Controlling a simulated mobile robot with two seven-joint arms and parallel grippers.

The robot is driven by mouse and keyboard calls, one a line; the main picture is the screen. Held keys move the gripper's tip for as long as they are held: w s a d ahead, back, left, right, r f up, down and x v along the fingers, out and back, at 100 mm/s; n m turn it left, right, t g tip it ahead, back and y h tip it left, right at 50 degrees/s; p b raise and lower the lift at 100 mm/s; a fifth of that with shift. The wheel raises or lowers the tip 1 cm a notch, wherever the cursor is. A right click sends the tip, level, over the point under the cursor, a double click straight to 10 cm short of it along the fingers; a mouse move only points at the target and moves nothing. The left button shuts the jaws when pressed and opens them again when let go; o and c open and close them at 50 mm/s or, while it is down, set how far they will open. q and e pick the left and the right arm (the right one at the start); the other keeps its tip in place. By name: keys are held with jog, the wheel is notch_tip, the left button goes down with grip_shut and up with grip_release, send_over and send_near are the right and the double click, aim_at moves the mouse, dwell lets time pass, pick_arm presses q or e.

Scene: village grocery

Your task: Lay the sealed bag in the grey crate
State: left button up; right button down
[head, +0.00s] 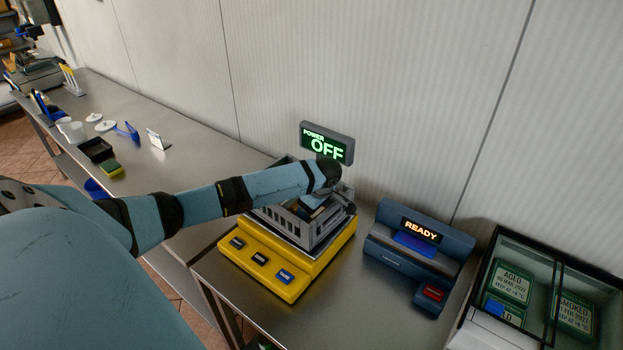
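The grey crate (293,228) with slotted walls stands on a yellow scale (285,262) with several buttons, on the steel counter. My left arm reaches in from the left, and my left gripper (322,205) points down over or into the crate's far right part. My arm hides much of the gripper and the crate's inside, so I cannot tell if its fingers are open or shut. Something bluish shows by the fingers; I cannot tell if it is the sealed bag. No sealed bag is clearly seen elsewhere. My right gripper is out of view.
A display (327,143) behind the scale reads "POWER OFF". A dark blue sealer (418,250) reading "READY" stands to the right. A glass-topped case (545,295) with labelled packs is at far right. Tongs (127,131), a black tray (95,149) and a sponge (111,167) lie left.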

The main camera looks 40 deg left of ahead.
pick_arm(q)
jog(key=o, duration=0.4)
jog(key=shift+r, duration=0.1)
jog(key=b+v, duration=0.2)
jog(key=v, duration=1)
jog(key=shift+s, duration=0.1)
